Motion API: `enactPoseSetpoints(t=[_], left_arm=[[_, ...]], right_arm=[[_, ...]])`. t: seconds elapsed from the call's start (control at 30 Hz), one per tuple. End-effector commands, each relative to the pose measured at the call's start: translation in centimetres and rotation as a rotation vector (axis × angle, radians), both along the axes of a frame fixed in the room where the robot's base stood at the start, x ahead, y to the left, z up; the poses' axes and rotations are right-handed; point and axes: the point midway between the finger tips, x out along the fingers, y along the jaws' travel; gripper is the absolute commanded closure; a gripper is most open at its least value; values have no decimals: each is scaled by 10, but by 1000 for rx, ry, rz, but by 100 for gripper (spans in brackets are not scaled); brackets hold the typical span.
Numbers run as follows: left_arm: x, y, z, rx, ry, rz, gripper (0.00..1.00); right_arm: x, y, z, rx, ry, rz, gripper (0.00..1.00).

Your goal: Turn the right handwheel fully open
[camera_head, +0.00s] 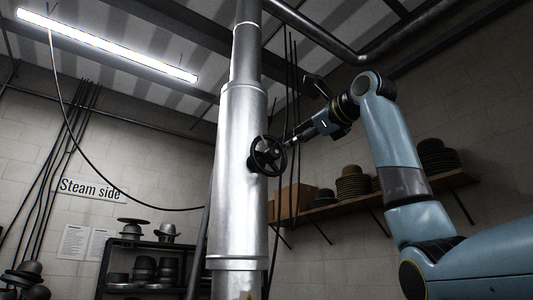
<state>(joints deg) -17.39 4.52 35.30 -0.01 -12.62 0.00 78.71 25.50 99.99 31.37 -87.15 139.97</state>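One black spoked handwheel (268,157) is mounted on the side of a large silver vertical pipe (240,200). No other handwheel is in view. My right arm comes in from the right, and its gripper (294,141) points left and slightly down at the right edge of the handwheel. The fingertips are small and dark there, so I cannot tell whether they touch the rim or how far apart they are. How far the wheel is turned does not show. My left gripper is not in view.
A wooden shelf (375,207) with stacked hats and a cardboard box (293,200) runs along the wall behind my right arm. Thin dark vertical pipes stand behind the gripper. A dark rack (150,245) holds hat forms at lower left.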

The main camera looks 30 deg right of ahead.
Motion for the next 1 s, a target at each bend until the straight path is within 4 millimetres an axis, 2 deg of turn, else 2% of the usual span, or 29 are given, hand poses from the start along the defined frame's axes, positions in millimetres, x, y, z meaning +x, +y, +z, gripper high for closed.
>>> enactPoseSetpoints(t=[0.3,0.5,0.7,0.93,1.0], left_arm=[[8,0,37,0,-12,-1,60],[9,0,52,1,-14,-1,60],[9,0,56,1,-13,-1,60],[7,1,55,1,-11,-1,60],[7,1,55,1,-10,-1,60]], right_arm=[[59,8,4,1,6,4,51],[90,11,3,1,4,4,51],[102,13,0,-1,1,3,51],[102,13,-1,-1,2,2,51],[102,13,-1,-1,1,3,60]])
